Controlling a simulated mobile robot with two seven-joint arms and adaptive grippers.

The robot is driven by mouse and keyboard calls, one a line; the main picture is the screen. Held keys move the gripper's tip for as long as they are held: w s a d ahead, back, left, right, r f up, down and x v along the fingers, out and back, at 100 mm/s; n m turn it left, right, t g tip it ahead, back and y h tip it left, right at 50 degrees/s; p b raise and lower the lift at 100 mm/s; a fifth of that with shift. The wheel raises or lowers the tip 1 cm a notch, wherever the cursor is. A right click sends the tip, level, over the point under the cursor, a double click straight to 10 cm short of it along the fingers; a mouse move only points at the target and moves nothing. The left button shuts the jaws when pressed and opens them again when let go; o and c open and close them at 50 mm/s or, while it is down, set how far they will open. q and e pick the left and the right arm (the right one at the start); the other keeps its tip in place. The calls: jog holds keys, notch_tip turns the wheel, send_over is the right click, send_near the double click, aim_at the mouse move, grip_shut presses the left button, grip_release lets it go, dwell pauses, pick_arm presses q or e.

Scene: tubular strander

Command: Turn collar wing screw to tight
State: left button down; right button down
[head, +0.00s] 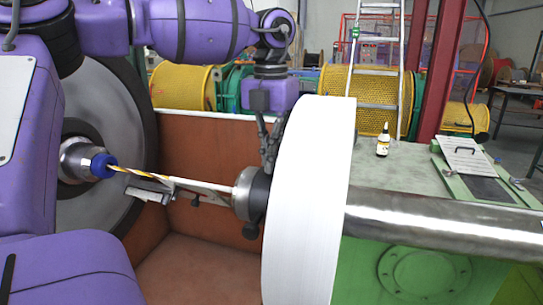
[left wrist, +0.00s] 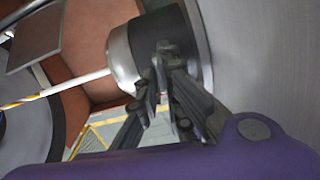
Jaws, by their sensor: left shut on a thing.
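The collar (head: 260,188) is a black ring behind a silver metal nose (head: 241,194), against the big white disc (head: 312,200). In the head view my left gripper (head: 268,148) reaches down from above to the collar's top edge, beside the disc. In the left wrist view my left gripper (left wrist: 158,82) has its fingertips together at the black collar (left wrist: 178,42), next to the silver nose (left wrist: 121,60). It is shut on a small part there, which I take as the wing screw; the fingers mostly hide it. A dark knob (head: 250,231) sticks out under the collar. My right gripper is out of view.
A yellow-striped strand (head: 133,174) and pale rod run from the blue-ringed spindle (head: 100,165) to the nose. A flat metal bracket (head: 148,191) hangs below it. A steel shaft (head: 440,220) extends right. A bottle (head: 383,142) and clipboard (head: 465,157) sit on the green bench.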

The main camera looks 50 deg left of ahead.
pick_arm(q)
jog(key=shift+m, duration=0.9)
jog(key=shift+r, duration=0.1)
jog(key=c, duration=1.9)
grip_release()
notch_tip(320, 180, up, 12)
jog(key=shift+f, duration=0.1)
